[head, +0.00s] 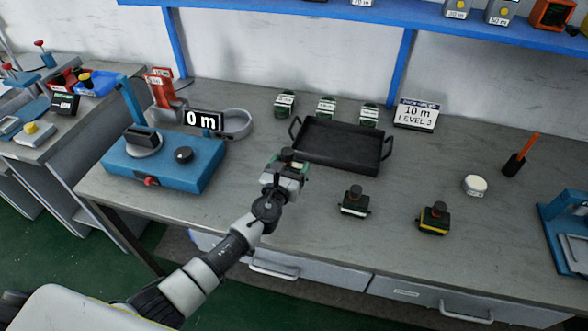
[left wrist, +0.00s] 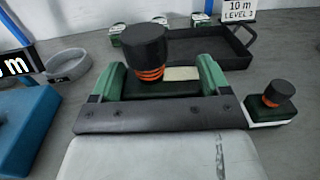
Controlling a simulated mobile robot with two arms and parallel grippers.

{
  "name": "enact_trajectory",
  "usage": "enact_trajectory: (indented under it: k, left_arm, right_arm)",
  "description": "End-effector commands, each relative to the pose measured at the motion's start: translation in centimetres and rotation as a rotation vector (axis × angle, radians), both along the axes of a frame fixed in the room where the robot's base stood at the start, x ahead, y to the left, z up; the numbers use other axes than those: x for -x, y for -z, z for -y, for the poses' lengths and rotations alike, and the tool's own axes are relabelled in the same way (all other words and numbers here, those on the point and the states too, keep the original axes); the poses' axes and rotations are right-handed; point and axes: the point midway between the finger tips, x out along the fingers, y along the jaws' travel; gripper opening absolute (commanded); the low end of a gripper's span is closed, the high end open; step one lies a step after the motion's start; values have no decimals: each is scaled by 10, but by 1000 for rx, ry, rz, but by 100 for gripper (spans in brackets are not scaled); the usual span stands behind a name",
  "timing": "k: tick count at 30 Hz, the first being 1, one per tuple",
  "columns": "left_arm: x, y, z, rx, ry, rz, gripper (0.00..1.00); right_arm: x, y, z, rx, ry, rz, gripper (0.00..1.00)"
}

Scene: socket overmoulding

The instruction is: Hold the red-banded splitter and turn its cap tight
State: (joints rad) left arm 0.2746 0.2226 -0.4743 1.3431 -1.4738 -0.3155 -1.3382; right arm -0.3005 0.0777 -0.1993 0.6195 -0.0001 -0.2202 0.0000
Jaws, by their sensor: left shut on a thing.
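My left gripper (head: 286,168) is shut on a dark splitter (left wrist: 160,86), which sits between its green fingers in the left wrist view. The held splitter has a black cap (left wrist: 144,46) on top, with orange-red rings showing under it. The colour of any band around its body is hidden by the fingers. A splitter with a white band (head: 354,203) stands right of the gripper; its black cap and orange rings also show in the left wrist view (left wrist: 271,98). A yellow-banded splitter (head: 433,220) stands further right. My right gripper is not in view.
A black tray (head: 340,160) lies behind the gripper, with several green-and-white items (head: 326,105) behind it. A blue device (head: 190,175) stands left, near a "0 m" display (head: 204,119). A round white tub (head: 475,185) stands right. The front bench between splitters is clear.

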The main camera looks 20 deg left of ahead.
Motion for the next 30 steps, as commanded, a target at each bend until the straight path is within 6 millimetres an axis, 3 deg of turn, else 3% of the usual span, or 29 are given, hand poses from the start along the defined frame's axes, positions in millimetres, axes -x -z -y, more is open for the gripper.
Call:
enact_trajectory:
  k: [21,30]
  left_arm:
    - [-19,0,-31,0,1,1,54]
    - [-21,-1,-35,1,0,1,54]
  right_arm:
    - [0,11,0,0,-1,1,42]
    - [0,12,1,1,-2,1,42]
